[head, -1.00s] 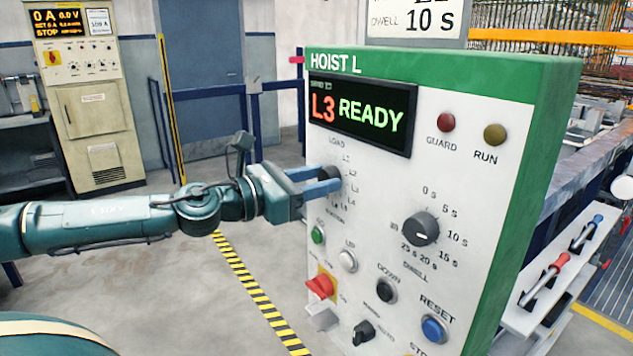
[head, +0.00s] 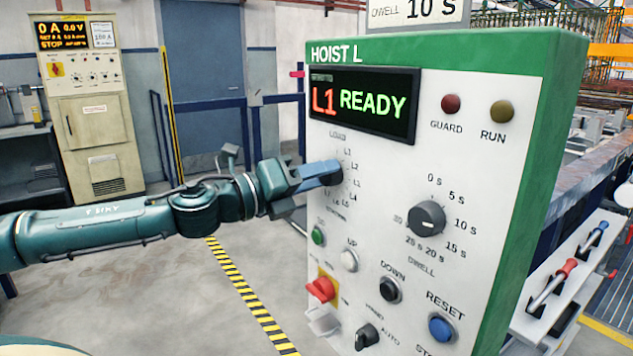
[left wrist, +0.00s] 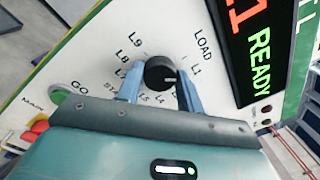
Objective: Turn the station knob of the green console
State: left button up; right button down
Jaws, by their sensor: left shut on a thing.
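The green-edged console (head: 470,150) is marked HOIST L and faces me. Its display (head: 362,105) reads L1 READY. The black station knob (head: 336,172) sits at the upper left of the panel, ringed by LOAD and L labels. My left gripper (head: 328,173) is shut on this knob, its blue fingers on either side. The fingers partly hide the knob in the head view. My right gripper is not in view.
The dwell knob (head: 427,217) is right of the station knob. Below are a green button (head: 318,236), a white UP button (head: 349,260), a red switch (head: 320,289) and a blue RESET button (head: 441,328). Open floor (head: 150,290) lies left of the console.

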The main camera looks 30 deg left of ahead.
pick_arm(q)
jog(key=shift+n+t+y+b, duration=0.35)
jog(key=shift+n+b, duration=0.45)
jog(key=shift+n, duration=2.7)
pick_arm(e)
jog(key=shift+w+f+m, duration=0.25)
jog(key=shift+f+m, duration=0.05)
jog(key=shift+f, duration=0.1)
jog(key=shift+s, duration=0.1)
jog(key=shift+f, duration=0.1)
pick_arm(q)
jog(key=o, duration=1)
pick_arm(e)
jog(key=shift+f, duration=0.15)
